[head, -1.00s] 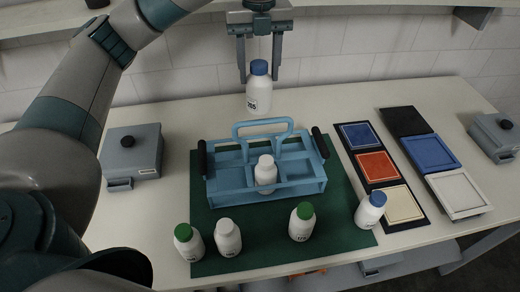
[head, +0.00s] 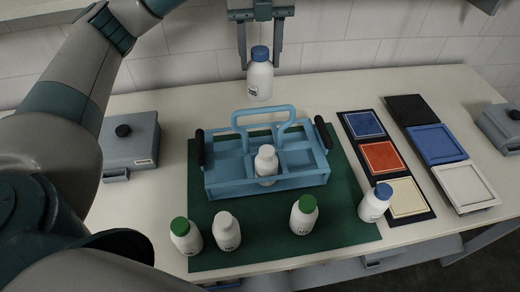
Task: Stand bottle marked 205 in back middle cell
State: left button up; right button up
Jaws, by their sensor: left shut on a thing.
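My left gripper (head: 260,60) is shut on a white bottle with a blue cap, the bottle marked 205 (head: 259,85). It holds the bottle upright in the air above and behind the blue carrier. The label's digits are small and hard to read. The blue carrier (head: 270,183) stands on a green mat, with a raised handle (head: 263,112) and black end grips. A white-capped bottle (head: 266,162) stands in its front middle cell. The back middle cell lies behind that bottle, partly hidden by it and the handle. My right gripper is not in view.
In front of the carrier stand two green-capped bottles (head: 186,238) (head: 304,217), a white-capped bottle (head: 226,233) and a blue-capped bottle (head: 376,203). Coloured trays (head: 381,158) lie at right. Grey boxes (head: 133,145) stand at left and far right. The table behind the carrier is clear.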

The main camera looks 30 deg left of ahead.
aim_at(260, 99)
pick_arm(q)
notch_tip(260, 99, down, 11)
jog(key=b, duration=0.6)
jog(key=shift+w+f, duration=0.1)
jog(key=shift+f+b, duration=0.3)
jog(key=shift+b, duration=0.1)
jog(key=shift+f+p, duration=0.3)
jog(key=shift+f, duration=0.25)
notch_tip(260, 99, down, 5)
jog(key=shift+f+p, duration=0.1)
jog(key=shift+p, duration=0.45)
